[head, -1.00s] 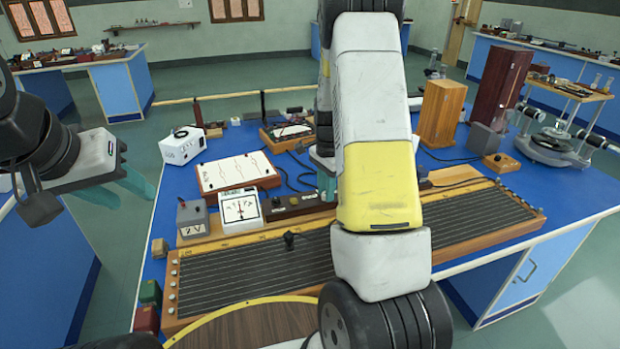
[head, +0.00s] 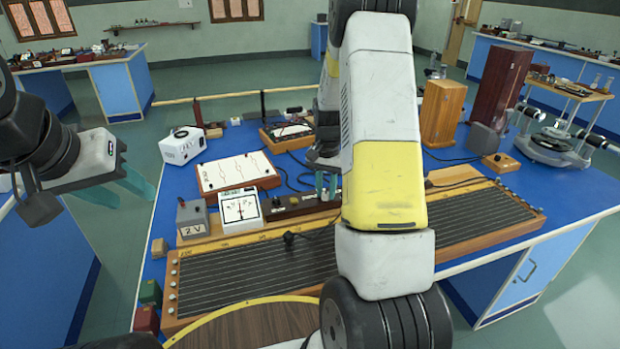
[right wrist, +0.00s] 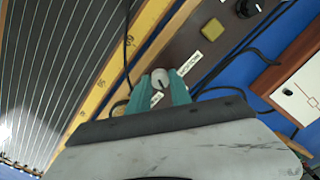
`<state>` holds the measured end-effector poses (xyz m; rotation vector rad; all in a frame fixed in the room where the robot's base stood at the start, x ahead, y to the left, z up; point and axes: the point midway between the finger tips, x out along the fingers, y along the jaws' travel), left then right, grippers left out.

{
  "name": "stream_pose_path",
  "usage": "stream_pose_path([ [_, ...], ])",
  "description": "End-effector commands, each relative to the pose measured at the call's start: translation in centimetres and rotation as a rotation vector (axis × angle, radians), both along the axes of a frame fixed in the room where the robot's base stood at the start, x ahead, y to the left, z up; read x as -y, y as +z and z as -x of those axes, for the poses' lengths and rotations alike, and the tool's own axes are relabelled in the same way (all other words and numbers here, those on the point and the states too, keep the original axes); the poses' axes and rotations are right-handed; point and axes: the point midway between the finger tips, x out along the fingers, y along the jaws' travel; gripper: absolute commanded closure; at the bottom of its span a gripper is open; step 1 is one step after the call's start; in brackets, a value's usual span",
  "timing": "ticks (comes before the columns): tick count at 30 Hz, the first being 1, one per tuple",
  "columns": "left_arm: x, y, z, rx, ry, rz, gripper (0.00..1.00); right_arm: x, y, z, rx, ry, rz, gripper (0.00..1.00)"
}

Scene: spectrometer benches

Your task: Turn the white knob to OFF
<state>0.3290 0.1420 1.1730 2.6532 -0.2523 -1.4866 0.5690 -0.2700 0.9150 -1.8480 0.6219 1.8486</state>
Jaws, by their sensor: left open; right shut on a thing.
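The white knob (right wrist: 160,77) shows in the right wrist view on a dark brown box (right wrist: 200,45), between the teal fingers of my right gripper (right wrist: 161,90). The gripper is shut on it. Small white labels lie beside the knob, one (right wrist: 189,64) on the box; their lettering is too small to read surely, and the knob's setting is unclear. In the head view my right gripper (head: 326,184) points down at the right end of the brown box (head: 290,205), and the knob is hidden there. My left gripper (head: 128,186) is open and empty at the left, off the bench.
A long wire board (head: 250,268) lies in front of the box. A white meter (head: 240,208), a grey 2V block (head: 192,218) and a white panel (head: 235,172) stand to its left. Black cables run behind it. Wooden boxes (head: 442,112) stand at the back right.

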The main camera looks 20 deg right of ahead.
Motion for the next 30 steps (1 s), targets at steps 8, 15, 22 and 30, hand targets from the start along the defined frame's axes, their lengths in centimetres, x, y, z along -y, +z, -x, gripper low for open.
stream_pose_path([
  [8, 0.00, 0.00, 0.00, 0.000, 0.000, 0.000, 0.58, -0.03, 0.06, -0.02, 0.001, 0.224, -0.002, 1.00],
  [15, 0.00, 0.00, 0.00, 0.000, 0.000, 0.000, 0.58, 0.00, 0.07, -0.02, 0.001, 0.353, 0.000, 1.00],
  [22, 0.00, 0.00, 0.00, 0.000, 0.000, 0.000, 0.58, -0.02, 0.08, -0.03, 0.001, 0.411, 0.000, 1.00],
  [30, 0.00, 0.00, 0.00, 0.000, 0.000, 0.000, 0.58, -0.01, 0.08, -0.03, 0.001, 0.426, 0.000, 1.00],
])
